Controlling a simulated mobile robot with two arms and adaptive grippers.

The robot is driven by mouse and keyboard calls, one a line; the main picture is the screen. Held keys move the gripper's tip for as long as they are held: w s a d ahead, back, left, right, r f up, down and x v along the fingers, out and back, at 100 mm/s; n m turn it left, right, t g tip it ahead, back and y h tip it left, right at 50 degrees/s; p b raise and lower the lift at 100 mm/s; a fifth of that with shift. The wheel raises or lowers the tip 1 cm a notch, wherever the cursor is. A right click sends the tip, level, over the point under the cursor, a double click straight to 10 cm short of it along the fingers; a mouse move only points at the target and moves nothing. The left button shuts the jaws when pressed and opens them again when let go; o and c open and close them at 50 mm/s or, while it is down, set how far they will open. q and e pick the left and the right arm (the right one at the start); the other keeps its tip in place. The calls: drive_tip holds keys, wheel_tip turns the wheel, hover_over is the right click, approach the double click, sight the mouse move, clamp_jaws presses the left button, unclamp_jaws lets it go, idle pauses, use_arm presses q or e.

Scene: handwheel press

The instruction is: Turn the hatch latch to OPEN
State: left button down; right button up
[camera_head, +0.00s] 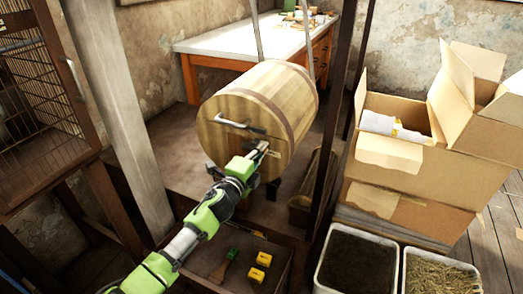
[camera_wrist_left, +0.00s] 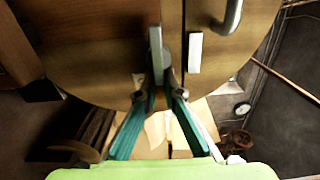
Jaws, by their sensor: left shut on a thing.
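A wooden drum (camera_head: 262,100) with a round front face stands on a platform, and its face carries the hatch. The hatch latch (camera_wrist_left: 156,52) is a narrow grey bar, upright in the left wrist view. My left gripper (camera_head: 257,157) reaches the lower right of the drum's face. In the left wrist view its two fingers (camera_wrist_left: 160,92) are closed on the lower end of the latch and partly hide it. A small white plate (camera_wrist_left: 194,52) sits right of the latch; no lettering can be read. My right gripper is not in view.
A curved metal handle (camera_head: 240,126) is on the drum face, close to my left gripper. A post (camera_head: 340,100) rises right of the drum. Cardboard boxes (camera_head: 420,165) and bins (camera_head: 355,262) fill the right. Small yellow blocks (camera_head: 260,266) lie below the drum.

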use_arm(q)
drive_tip(key=c, duration=2.2)
unclamp_jaws()
drive_tip(key=shift+w+a, duration=0.1)
drive_tip(key=shift+a, duration=0.25)
drive_tip(key=shift+o, duration=0.2)
drive_tip(key=shift+d, duration=0.1)
drive_tip(key=v, duration=1.2)
